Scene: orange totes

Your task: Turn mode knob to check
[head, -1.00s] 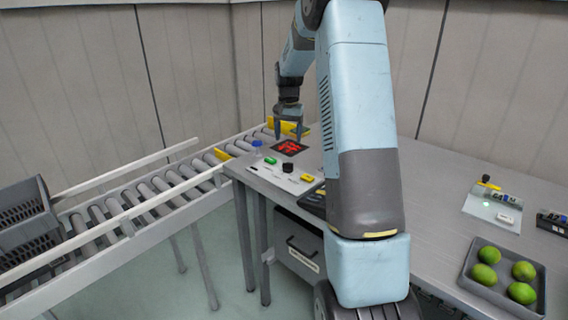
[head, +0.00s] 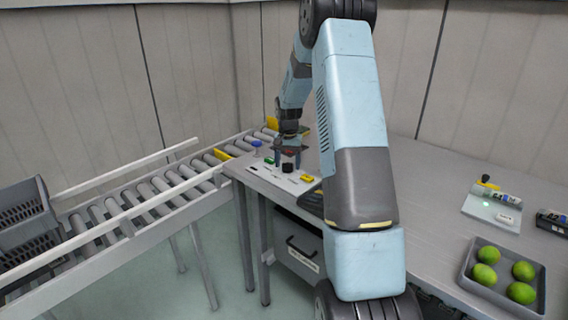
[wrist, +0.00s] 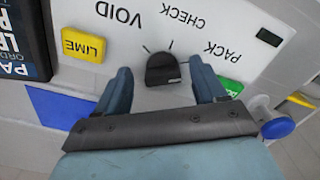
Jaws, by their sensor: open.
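The black mode knob (wrist: 163,70) stands on a white panel (wrist: 215,45) below the printed labels VOID, CHECK and PACK. Short tick marks show at its edge; I cannot tell which label it points to. My gripper (wrist: 160,72) is open, with one blue finger on each side of the knob and a visible gap to each. In the head view my gripper (head: 288,160) is low over the panel (head: 272,177), around the knob (head: 288,168). I cannot tell whether the fingers touch the panel.
A blue round cap (wrist: 277,128) is at the right. A dark display (wrist: 20,40) stands at the left. A roller conveyor (head: 150,195) runs left of the table; a tray (head: 475,282) holds limes.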

